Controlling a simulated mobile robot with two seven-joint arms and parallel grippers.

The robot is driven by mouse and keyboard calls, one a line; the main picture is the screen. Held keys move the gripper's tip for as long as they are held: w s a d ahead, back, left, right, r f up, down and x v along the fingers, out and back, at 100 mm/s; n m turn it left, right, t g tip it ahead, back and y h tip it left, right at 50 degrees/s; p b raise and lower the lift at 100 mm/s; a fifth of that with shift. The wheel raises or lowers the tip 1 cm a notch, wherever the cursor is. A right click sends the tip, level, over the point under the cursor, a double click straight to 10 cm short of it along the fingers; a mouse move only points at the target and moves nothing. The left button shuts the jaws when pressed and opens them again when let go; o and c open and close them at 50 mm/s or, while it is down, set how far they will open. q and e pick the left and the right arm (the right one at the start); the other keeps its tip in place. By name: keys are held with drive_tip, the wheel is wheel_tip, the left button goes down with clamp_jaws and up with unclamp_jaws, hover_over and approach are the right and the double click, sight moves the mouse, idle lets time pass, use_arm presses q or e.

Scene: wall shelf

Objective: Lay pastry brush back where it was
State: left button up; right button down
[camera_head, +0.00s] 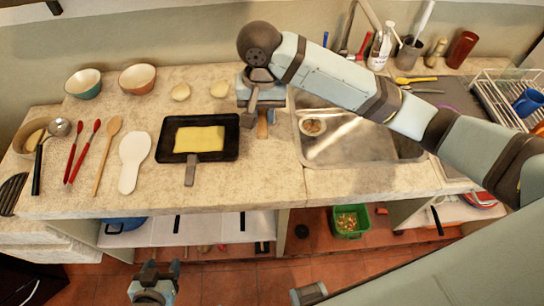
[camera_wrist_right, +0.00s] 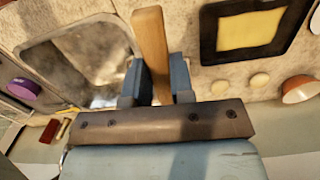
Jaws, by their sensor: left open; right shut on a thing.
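The pastry brush shows as a wooden handle (camera_head: 262,128) at the counter between the black pan and the sink. In the right wrist view the handle (camera_wrist_right: 151,42) runs up between the blue fingers. My right gripper (camera_wrist_right: 157,82) is shut on it; in the head view this gripper (camera_head: 262,108) is partly hidden by its own wrist. The bristles are not clearly visible, and I cannot tell whether the brush touches the counter. My left gripper (camera_head: 153,276) is open and empty, low in front of the counter.
Left of the brush is a black pan (camera_head: 230,151) with a yellow sheet (camera_head: 199,139). Utensils, including a white spoon rest (camera_head: 133,160), lie further left. Counter in front of the brush is bare.

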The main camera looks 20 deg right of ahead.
drive_tip(key=d, duration=0.1)
drive_tip(key=n, duration=0.1)
hover_over(270, 168)
drive_tip(key=shift+t, duration=0.3)
wheel_tip(270, 168, down, 15)
drive_tip(key=shift+a+f+p, duration=0.1)
drive_tip(key=shift+f+p, duration=0.25)
drive_tip(key=shift+f, duration=2.3)
drive_tip(key=shift+f, duration=0.3)
drive_tip(key=shift+f+p, duration=0.25)
drive_tip(key=shift+p, duration=0.05)
drive_tip(key=c, duration=1)
unclamp_jaws()
